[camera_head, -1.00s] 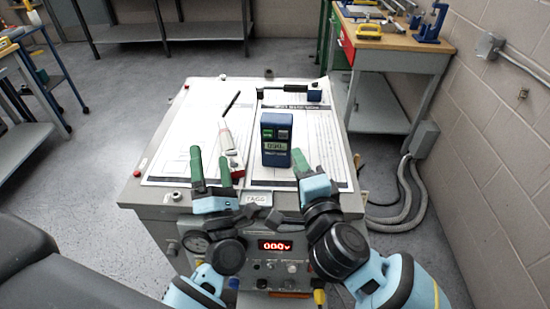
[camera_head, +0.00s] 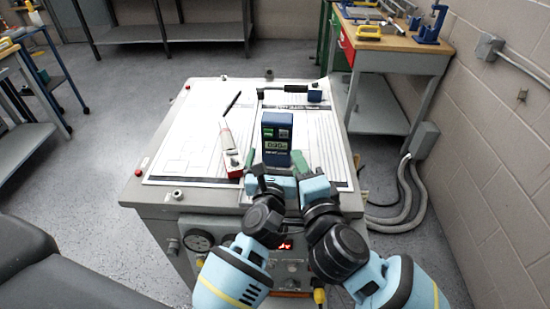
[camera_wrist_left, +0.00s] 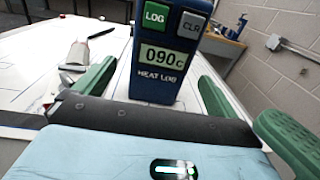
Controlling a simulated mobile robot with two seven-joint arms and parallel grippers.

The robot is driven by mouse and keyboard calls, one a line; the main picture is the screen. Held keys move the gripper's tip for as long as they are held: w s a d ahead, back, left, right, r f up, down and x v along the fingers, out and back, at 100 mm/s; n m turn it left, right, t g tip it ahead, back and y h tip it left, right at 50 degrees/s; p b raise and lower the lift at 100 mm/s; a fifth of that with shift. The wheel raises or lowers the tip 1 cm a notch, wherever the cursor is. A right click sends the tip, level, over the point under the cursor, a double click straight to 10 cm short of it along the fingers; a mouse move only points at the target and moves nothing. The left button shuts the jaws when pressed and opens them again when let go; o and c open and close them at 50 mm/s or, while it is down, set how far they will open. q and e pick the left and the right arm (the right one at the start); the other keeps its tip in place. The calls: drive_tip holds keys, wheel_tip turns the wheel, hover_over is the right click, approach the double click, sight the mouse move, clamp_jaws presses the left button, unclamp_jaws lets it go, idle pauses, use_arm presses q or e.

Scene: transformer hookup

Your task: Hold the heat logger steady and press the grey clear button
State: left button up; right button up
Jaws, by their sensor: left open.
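The heat logger (camera_head: 276,140) is a blue upright box on the cabinet top. In the left wrist view the logger (camera_wrist_left: 163,88) shows a green LOG button, the grey CLR button (camera_wrist_left: 191,25) and a display reading 090c. My left gripper (camera_wrist_left: 157,78) is open, its green fingers either side of the logger's lower part, with gaps showing. In the head view my left gripper (camera_head: 270,172) is low at the logger's near side. My right gripper (camera_head: 300,163) is close at the logger's right; whether its jaws are apart is unclear. Its green finger (camera_wrist_left: 290,140) shows at the wrist view's right edge.
A red and white tool (camera_head: 230,155) and a black pen (camera_head: 232,103) lie on paper sheets left of the logger. A black bar with a blue block (camera_head: 314,95) lies behind it. The cabinet's left top is mostly clear. A workbench (camera_head: 400,42) stands at the back right.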

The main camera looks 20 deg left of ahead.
sight(278, 139)
use_arm(q)
drive_tip(key=shift+w, duration=0.1)
drive_tip(key=shift+x, duration=3.8)
drive_tip(key=c, duration=1.2)
use_arm(e)
clamp_jaws()
